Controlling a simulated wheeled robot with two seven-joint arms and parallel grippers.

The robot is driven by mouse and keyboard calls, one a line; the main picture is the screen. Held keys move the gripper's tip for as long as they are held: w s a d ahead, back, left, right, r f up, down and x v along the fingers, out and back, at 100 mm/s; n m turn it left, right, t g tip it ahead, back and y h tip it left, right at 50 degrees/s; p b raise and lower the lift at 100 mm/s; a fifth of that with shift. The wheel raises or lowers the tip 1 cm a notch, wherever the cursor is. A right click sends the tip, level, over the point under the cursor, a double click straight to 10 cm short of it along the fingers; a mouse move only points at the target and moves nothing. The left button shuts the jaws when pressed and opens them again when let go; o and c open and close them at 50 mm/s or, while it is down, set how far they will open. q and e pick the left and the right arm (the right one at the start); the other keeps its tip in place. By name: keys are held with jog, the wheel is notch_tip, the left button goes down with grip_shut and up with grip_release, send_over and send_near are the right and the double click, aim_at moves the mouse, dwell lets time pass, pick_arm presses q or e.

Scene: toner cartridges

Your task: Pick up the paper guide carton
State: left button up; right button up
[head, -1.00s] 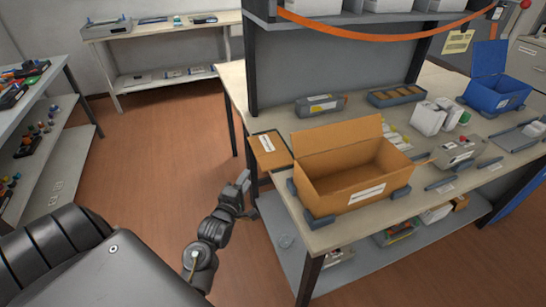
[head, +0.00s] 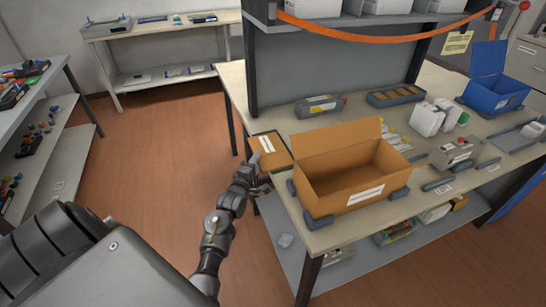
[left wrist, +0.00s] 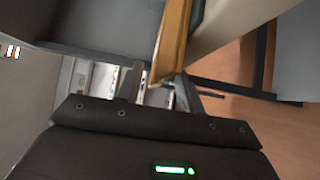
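A flat brown carton (head: 263,143) with a small white label lies at the left end of the workbench, partly over its edge. It appears to be the paper guide carton, but the label is too small to read. My left gripper (head: 256,175) is at the carton's near end, just below the bench's left edge. In the left wrist view, the carton's orange-brown edge (left wrist: 172,45) reaches down between the parted fingers of my left gripper (left wrist: 162,92). A gap shows beside the carton, so the fingers look open around it. My right gripper is out of view.
An open brown box (head: 345,185) stands right of the carton, near the bench's front edge (head: 335,238). A grey toner cartridge (head: 320,106) lies behind it. A blue bin (head: 497,95) stands at the far right. The floor left of the bench is clear.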

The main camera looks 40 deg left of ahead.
pick_arm(q)
jog(key=shift+w+a, duration=0.15)
jog(key=shift+w, duration=0.3)
grip_shut()
jog(key=shift+r, duration=0.1)
